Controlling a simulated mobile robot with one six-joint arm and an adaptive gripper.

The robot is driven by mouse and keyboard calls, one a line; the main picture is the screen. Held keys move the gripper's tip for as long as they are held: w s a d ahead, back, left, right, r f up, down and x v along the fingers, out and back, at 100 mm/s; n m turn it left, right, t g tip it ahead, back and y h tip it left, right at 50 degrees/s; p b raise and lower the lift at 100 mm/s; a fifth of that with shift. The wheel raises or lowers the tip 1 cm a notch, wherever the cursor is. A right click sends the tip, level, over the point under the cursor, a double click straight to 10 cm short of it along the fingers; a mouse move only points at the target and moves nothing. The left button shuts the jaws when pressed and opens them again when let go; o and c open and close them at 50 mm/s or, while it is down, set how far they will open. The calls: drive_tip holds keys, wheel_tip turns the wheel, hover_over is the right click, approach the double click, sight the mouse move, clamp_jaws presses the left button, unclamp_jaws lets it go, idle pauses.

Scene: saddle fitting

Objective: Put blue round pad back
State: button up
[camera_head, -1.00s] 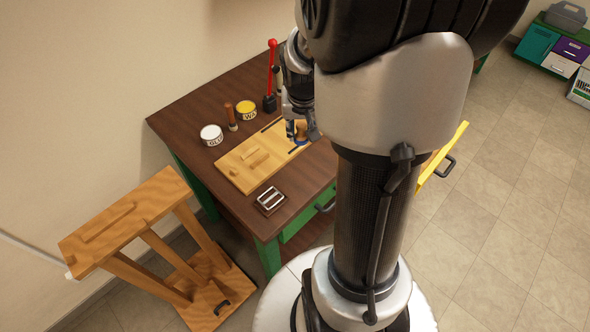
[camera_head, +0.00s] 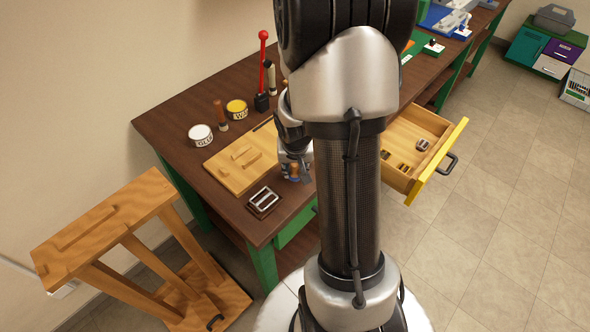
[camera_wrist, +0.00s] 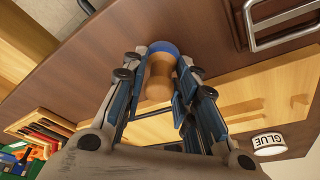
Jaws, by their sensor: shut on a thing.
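My gripper (camera_wrist: 157,88) is shut on the wooden handle of the blue round pad (camera_wrist: 163,46) in the wrist view. The handle is a waisted brown knob between the fingers, and the blue disc shows at its far end. In the head view my gripper (camera_head: 294,172) is beside the right end of the light wooden board (camera_head: 228,178), close to the bench's front edge. The handle and a little blue show below the wrist. I cannot tell how high the pad is above the bench.
On the dark bench (camera_head: 172,113) stand a white glue tin (camera_head: 200,136), a yellow wax tin (camera_head: 237,110), a wood-handled tool (camera_head: 220,114) and a red-handled lever (camera_head: 263,75). An open drawer (camera_head: 413,151) juts out right of my arm.

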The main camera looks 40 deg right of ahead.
drive_tip(key=shift+r, duration=0.15)
drive_tip(key=shift+f, duration=0.25)
drive_tip(key=o, duration=0.9)
drive_tip(key=shift+r, duration=0.2)
